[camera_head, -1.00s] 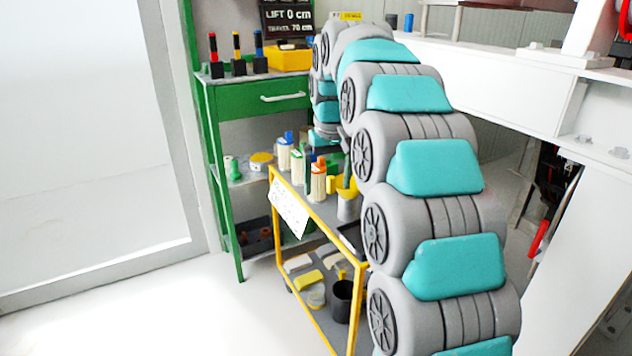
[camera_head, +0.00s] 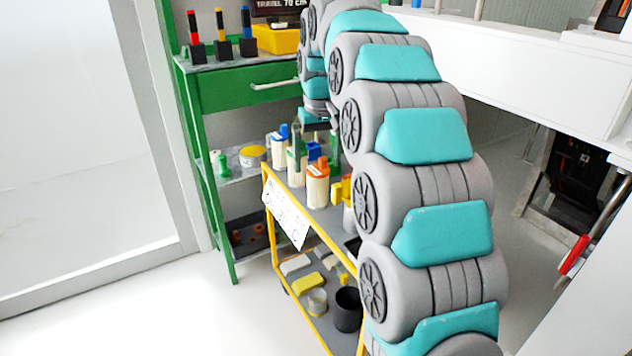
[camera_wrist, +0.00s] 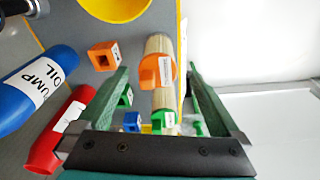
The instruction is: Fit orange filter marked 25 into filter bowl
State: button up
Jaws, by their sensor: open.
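The orange-capped filter (camera_head: 317,187) has a cream body and stands on the yellow-framed cart. In the wrist view the orange filter (camera_wrist: 157,72) shows between the two green fingers of my gripper (camera_wrist: 158,78), beyond their tips; its label number is too small to read. My gripper (camera_head: 316,142) is open, holds nothing, and is above the row of filters. A yellow part (camera_head: 346,188) beside the orange filter is partly hidden by my arm. A yellow round thing (camera_wrist: 115,6) is cut off at the top of the wrist view. I cannot tell which thing is the filter bowl.
A blue-capped filter (camera_head: 279,147) and a green-capped filter (camera_wrist: 163,120) stand close by. A small orange block (camera_wrist: 103,55), a blue pump oil bottle (camera_wrist: 38,88) and a red bottle (camera_wrist: 60,132) are left in the wrist view. A green shelf (camera_head: 240,90) stands behind.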

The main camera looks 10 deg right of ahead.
aim_at(318, 181)
jog(key=f, duration=0.4)
jog(key=w+f, duration=0.1)
jog(key=f, duration=0.2)
jog(key=shift+d+f, duration=0.1)
jog(key=c, duration=1.6)
